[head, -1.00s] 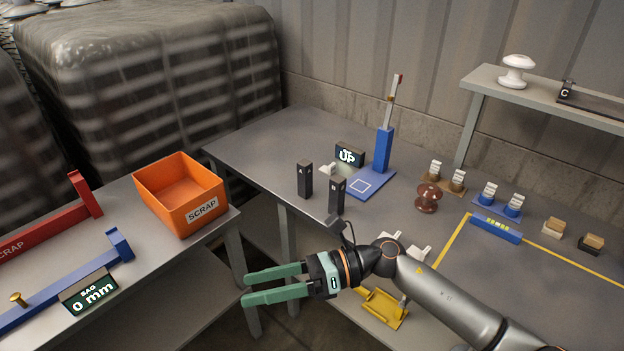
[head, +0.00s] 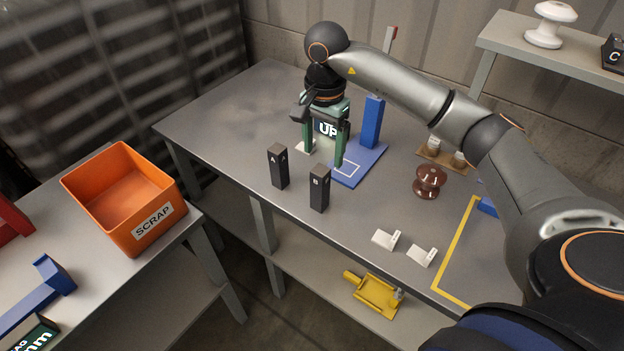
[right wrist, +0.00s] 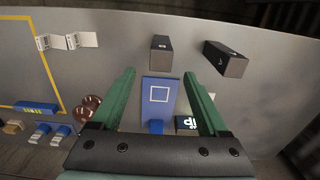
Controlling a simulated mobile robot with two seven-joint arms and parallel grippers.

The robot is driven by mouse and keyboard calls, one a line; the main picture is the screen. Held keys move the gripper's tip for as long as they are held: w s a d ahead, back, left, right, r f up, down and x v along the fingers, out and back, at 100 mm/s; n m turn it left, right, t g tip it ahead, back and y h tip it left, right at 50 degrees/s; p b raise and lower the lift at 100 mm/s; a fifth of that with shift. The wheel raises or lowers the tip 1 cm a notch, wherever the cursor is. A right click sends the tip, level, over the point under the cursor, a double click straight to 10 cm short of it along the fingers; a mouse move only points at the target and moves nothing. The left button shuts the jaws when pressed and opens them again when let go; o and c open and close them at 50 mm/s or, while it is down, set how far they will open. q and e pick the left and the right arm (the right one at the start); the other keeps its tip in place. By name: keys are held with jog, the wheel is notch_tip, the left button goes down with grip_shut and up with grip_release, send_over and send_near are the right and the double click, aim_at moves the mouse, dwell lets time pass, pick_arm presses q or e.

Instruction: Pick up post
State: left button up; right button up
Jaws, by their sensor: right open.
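Two black upright posts stand on the grey table, post A (head: 278,166) on the left and post B (head: 319,188) on the right. In the right wrist view, post B (right wrist: 161,53) lies just ahead of the fingertips and post A (right wrist: 227,59) is off to the right. My right gripper (head: 324,152) is open and empty. Its green fingers point down behind the posts, near the blue stand (head: 356,166) and the UP display (head: 326,128). The fingers partly cover the display. My left gripper is not in view.
A brown insulator (head: 429,181) and white tags (head: 386,239) are right of the posts. An orange SCRAP bin (head: 125,200) stands on the left table. A yellow tool (head: 375,295) lies on the lower shelf. The table's front edge is close to the posts.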

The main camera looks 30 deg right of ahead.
aim_at(323, 170)
notch_tip(323, 170, down, 6)
jog(key=shift+s+a+r, duration=0.1)
jog(key=shift+s, duration=0.05)
jog(key=shift+a+f+p, duration=0.2)
jog(key=shift+f+p, duration=0.55)
jog(key=shift+f, duration=2.4)
grip_shut()
jog(key=shift+r, duration=0.1)
